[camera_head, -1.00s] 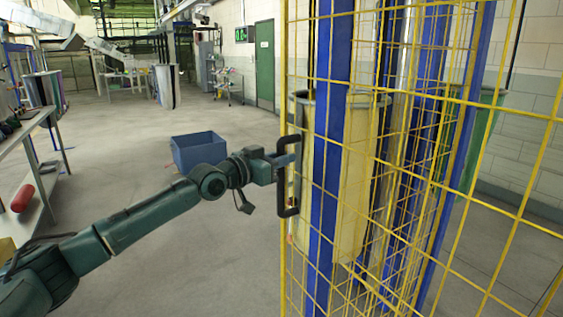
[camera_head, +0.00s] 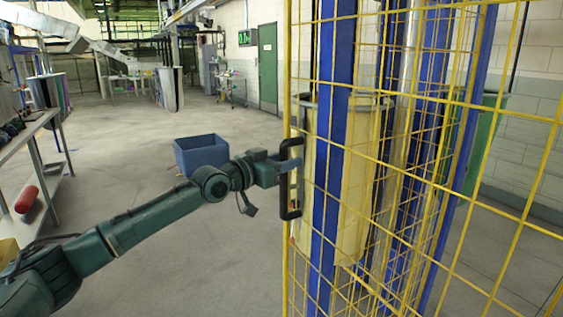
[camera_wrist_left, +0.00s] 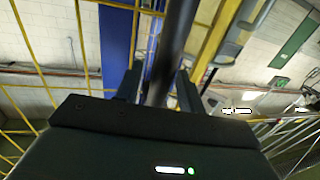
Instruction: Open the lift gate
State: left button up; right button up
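The lift gate (camera_head: 318,95) is a yellow wire-mesh panel at the right of the head view. It has a long black upright handle (camera_head: 286,190) near its left edge. My left gripper (camera_head: 290,163) is at the upper half of this handle. In the left wrist view, the handle (camera_wrist_left: 172,45) runs between the two fingers of my left gripper (camera_wrist_left: 160,88), which flank it closely and look closed on it. The exact contact is dark and hard to see. My right gripper is not in view.
Blue posts (camera_head: 333,130) and a cream drum (camera_head: 350,190) stand behind the mesh. A blue bin (camera_head: 201,153) sits on the floor beyond my arm. A shelf with a red roll (camera_head: 27,200) is at the left. The floor in the middle is clear.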

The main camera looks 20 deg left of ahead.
pick_arm(q)
jog(key=b+v, duration=0.2)
jog(key=v, duration=1.1)
jog(key=shift+b, duration=0.3)
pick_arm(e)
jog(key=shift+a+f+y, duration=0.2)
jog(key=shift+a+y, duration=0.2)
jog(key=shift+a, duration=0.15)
pick_arm(q)
jog(key=shift+s, duration=0.1)
